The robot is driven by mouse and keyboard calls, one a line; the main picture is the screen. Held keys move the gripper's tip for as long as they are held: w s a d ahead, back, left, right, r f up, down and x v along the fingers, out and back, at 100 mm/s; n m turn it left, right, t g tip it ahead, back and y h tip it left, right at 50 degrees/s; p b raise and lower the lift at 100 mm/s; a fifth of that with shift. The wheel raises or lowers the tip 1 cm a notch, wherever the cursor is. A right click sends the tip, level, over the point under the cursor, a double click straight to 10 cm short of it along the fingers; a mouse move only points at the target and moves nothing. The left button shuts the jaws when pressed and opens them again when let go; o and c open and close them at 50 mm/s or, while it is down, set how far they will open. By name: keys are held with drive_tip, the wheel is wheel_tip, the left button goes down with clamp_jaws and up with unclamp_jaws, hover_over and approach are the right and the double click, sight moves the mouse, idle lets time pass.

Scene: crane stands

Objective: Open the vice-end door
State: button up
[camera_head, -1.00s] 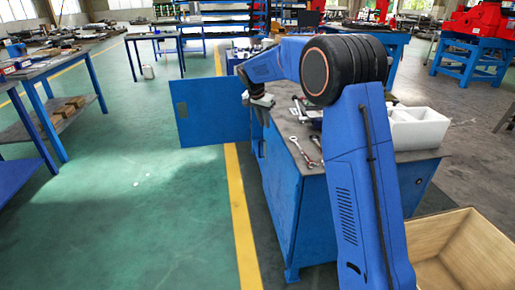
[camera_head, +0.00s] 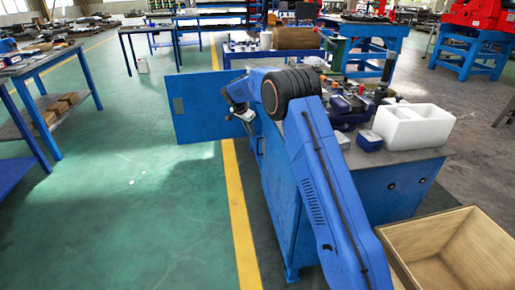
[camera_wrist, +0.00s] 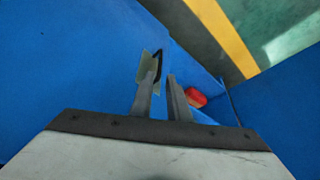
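A blue door panel (camera_head: 196,108) stands swung out to the left from the far end of the blue cabinet bench (camera_head: 285,205). A blue vice (camera_head: 347,108) sits on the bench top. My gripper (camera_head: 245,114) is at the bench's left edge, near the inner side of the open door. In the wrist view my gripper (camera_wrist: 162,82) has its two fingers a little apart, with only blue behind the gap. A small pale plate with a dark edge (camera_wrist: 150,68) lies by the left fingertip; I cannot tell whether they touch. A red piece (camera_wrist: 196,97) is right of the fingers.
A white bin (camera_head: 413,126) and a small blue box (camera_head: 369,140) stand on the bench. An open wooden crate (camera_head: 440,248) is on the floor at right. Green floor with a yellow line (camera_head: 236,205) is clear left of the bench. Tables (camera_head: 50,75) stand further left.

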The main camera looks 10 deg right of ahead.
drive_tip(key=x, duration=1.3)
drive_tip(key=shift+w+d+f, duration=0.1)
drive_tip(key=shift+f, duration=0.1)
clamp_jaws()
idle(0.9)
